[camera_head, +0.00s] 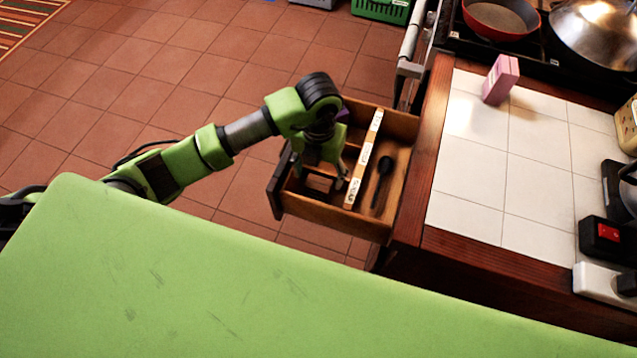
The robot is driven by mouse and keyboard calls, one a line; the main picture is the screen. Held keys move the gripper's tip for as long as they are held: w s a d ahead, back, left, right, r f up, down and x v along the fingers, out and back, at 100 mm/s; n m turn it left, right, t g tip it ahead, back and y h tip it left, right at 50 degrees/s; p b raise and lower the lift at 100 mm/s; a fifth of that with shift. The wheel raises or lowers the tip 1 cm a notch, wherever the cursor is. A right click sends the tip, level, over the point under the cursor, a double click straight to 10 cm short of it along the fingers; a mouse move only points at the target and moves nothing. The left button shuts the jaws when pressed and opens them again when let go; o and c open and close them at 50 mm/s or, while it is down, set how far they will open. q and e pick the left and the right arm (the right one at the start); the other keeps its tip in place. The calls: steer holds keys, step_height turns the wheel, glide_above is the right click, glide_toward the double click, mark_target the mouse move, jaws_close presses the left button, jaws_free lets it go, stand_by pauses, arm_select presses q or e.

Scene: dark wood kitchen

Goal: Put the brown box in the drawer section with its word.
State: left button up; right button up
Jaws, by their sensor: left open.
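The wooden drawer (340,216) stands open below the counter. A black spoon-like utensil (381,180) lies in the right section. My right gripper is not in view.
A pink box (500,80) stands on the white tiled counter (480,170). A red pan (500,18) and a metal lid (598,32) are at the back right. A purple thing (343,114) shows partly behind my left wrist. A green crate (381,10) stands on the floor.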

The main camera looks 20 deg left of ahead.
arm_select(q)
steer(key=shift+r, duration=1.35)
stand_by(0.5)
